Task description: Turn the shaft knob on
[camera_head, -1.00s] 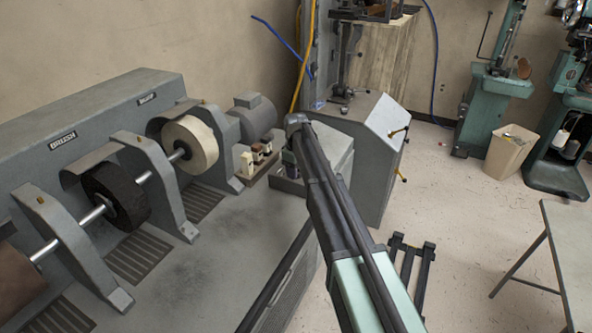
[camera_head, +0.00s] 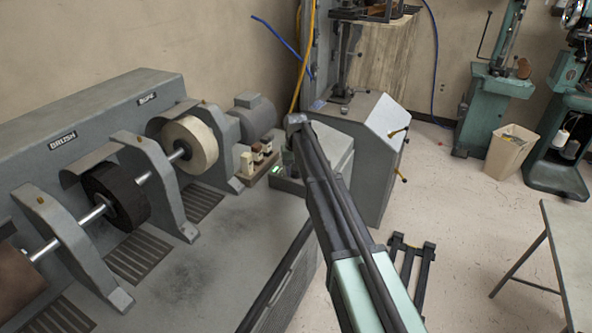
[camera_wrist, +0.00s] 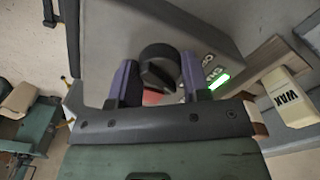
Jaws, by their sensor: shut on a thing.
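The shaft knob (camera_wrist: 158,57) is a dark round knob on a grey control box, seen in the wrist view. My gripper (camera_wrist: 157,75) has its two purple fingers on either side of the knob and is shut on it. A green indicator (camera_wrist: 219,80) beside the knob is lit and stands next to small label plates. In the head view the lit green indicator (camera_head: 277,170) shows on the control box (camera_head: 330,150). The knob and most of my gripper are hidden there behind my arm.
A block marked WAX (camera_wrist: 288,92) lies close to the right finger. In the head view, several small blocks (camera_head: 262,152) stand left of the box. The black brush wheel (camera_head: 117,193) and the white wheel (camera_head: 189,145) sit on a shaft further left.

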